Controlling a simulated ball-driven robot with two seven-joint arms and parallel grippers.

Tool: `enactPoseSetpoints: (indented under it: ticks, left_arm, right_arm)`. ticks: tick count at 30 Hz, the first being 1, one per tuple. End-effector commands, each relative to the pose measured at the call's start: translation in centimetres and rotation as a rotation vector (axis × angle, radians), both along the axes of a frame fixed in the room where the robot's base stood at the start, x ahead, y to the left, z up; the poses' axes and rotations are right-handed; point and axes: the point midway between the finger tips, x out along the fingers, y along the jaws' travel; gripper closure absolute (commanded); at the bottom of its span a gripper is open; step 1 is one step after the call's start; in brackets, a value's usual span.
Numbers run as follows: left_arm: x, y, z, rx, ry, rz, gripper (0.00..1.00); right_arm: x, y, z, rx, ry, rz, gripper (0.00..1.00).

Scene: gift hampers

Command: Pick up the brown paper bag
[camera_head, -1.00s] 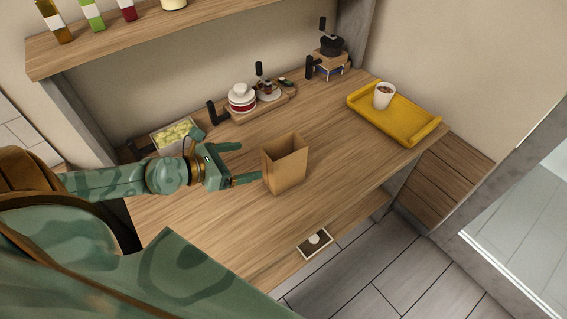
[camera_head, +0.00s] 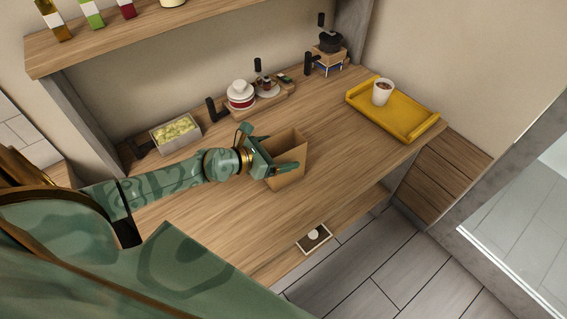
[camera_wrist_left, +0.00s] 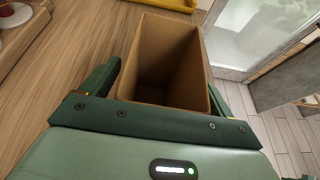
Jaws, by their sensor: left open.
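The brown paper bag (camera_head: 289,170) stands upright and open-topped on the wooden table. In the head view my left gripper (camera_head: 285,156) is at the bag, covering part of its left side and rim. In the left wrist view the bag (camera_wrist_left: 165,60) lies between the two open fingers of my left gripper (camera_wrist_left: 160,85), one finger on either side. Its inside looks empty. I cannot tell whether the fingers touch its walls. My right gripper is not in view.
A yellow tray (camera_head: 413,131) with a white cup (camera_head: 382,92) is at the table's right end. A box of yellowish pieces (camera_head: 176,133), a red and white jar (camera_head: 241,94) and a grinder (camera_head: 328,55) stand along the back.

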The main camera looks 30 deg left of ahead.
Motion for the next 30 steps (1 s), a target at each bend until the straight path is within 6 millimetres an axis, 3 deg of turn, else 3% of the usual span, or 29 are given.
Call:
enactPoseSetpoints:
  ticks: [2, 6, 8, 20, 25, 30]
  left_arm:
    - [0.0, 0.0, 0.0, 0.000, 0.000, 0.000, 0.18]
    - [0.0, 0.0, 0.0, 0.000, 0.000, 0.000, 0.57]
    - [0.0, 0.0, 0.0, 0.000, 0.000, 0.000, 0.71]
    - [-0.1, 0.0, 1.1, 0.000, -0.001, 0.000, 0.71]
    - [-0.1, 0.1, 4.1, 0.000, -0.001, 0.001, 0.71]
    - [-4.0, 0.2, 8.6, 0.000, 0.001, 0.000, 0.71]
  right_arm:
    - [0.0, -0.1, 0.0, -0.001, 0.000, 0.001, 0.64]
    - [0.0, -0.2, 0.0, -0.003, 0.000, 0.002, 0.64]
    - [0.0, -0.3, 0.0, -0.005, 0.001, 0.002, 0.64]
    - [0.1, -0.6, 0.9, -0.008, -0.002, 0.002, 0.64]
    - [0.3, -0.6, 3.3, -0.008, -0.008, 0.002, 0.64]
    - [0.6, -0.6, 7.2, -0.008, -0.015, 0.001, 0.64]
